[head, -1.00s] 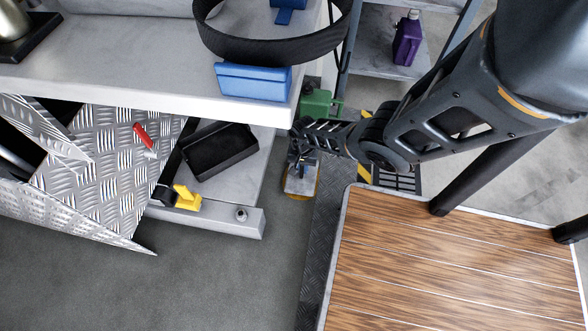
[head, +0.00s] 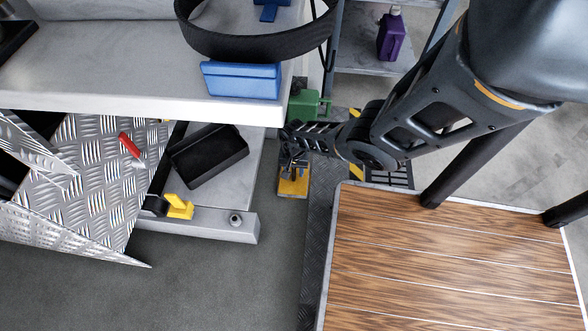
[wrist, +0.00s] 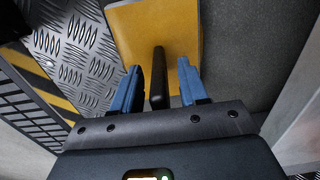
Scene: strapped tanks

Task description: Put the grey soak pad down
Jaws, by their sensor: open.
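My gripper (wrist: 158,88) is open, its two blue fingers pointing down at a yellow square pad or plate (wrist: 185,38). A narrow dark grey upright piece (wrist: 158,78) stands between the fingers, with gaps on both sides. I cannot tell whether it is the grey soak pad or a handle on the yellow piece. In the head view the yellow square (head: 294,186) lies low beside the tread-plate strip, under my gripper (head: 293,166). No broad grey pad face shows clearly now.
A tread-plate strip (head: 322,235) and wood-topped platform (head: 450,255) are on the right. A workbench (head: 130,85) overhangs a lower shelf with a black tray (head: 208,155). A green container (head: 310,103) stands behind my gripper. Grey floor (head: 220,285) is clear in front.

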